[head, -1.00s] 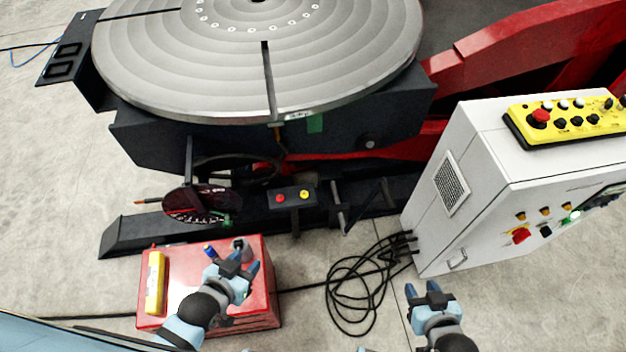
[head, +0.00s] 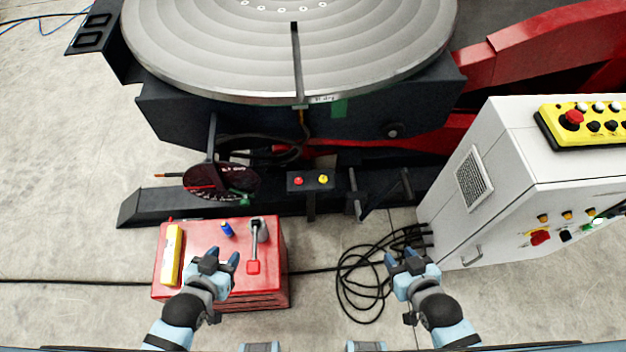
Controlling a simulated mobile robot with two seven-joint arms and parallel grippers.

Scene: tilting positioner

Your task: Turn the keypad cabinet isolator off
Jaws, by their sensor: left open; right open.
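The white control cabinet (head: 455,205) stands at the right, its front panel seen at a steep angle. On that panel is a red rotary switch (head: 540,237) on a yellow plate, likely the isolator; its exact setting is too small to tell. A keypad cannot be made out. My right gripper (head: 402,258) is open and empty, left of the cabinet and apart from it, over the floor by the cables. My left gripper (head: 221,262) is open and empty, above the front of the red toolbox (head: 270,275).
A yellow pendant (head: 585,125) with a red button lies on the cabinet top. Black cables (head: 365,275) coil on the floor left of the cabinet. The big round turntable (head: 290,60) and its dark base fill the back.

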